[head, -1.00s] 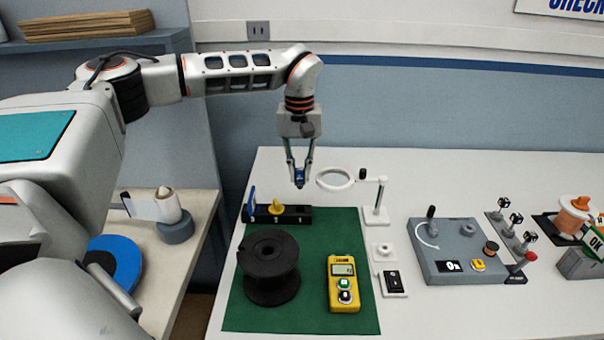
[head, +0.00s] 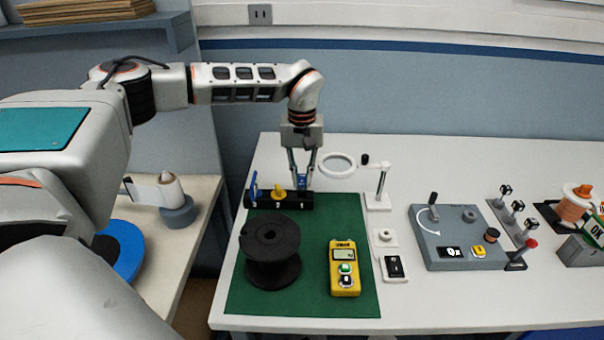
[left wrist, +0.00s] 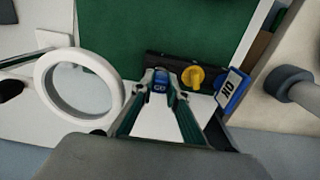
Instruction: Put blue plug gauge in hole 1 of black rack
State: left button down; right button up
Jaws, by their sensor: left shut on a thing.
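The blue plug gauge (head: 302,182) is held between the fingertips of my left gripper (head: 301,181), which is shut on it and points down. The gauge also shows in the left wrist view (left wrist: 158,84), with pale lettering on it. The black rack (head: 290,204) lies at the back edge of the green mat, and also shows in the left wrist view (left wrist: 172,63). The gauge is at the rack's right end in the head view; I cannot tell whether its lower end is in the hole. A yellow gauge (head: 278,191) stands mid-rack. My right gripper is out of view.
A blue OK tag (head: 254,186) stands at the rack's left end. A white ring magnifier (head: 337,165) is close right of the gripper. A black spool (head: 271,252) and yellow meter (head: 344,268) rest on the green mat (head: 312,285). A grey fixture (head: 457,240) is farther right.

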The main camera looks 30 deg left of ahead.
aim_at(301, 187)
pick_arm(q)
jog(key=shift+f, duration=0.45)
dwell(1.4)
jog(key=shift+f, duration=0.9)
jog(key=shift+s+f, duration=0.15)
jog(key=c, duration=1.9)
grip_release()
jog(key=shift+w+r, duration=0.2)
jog(key=shift+r, duration=0.2)
notch_tip(301, 187, up, 11)
jog(key=shift+s+r, duration=0.1)
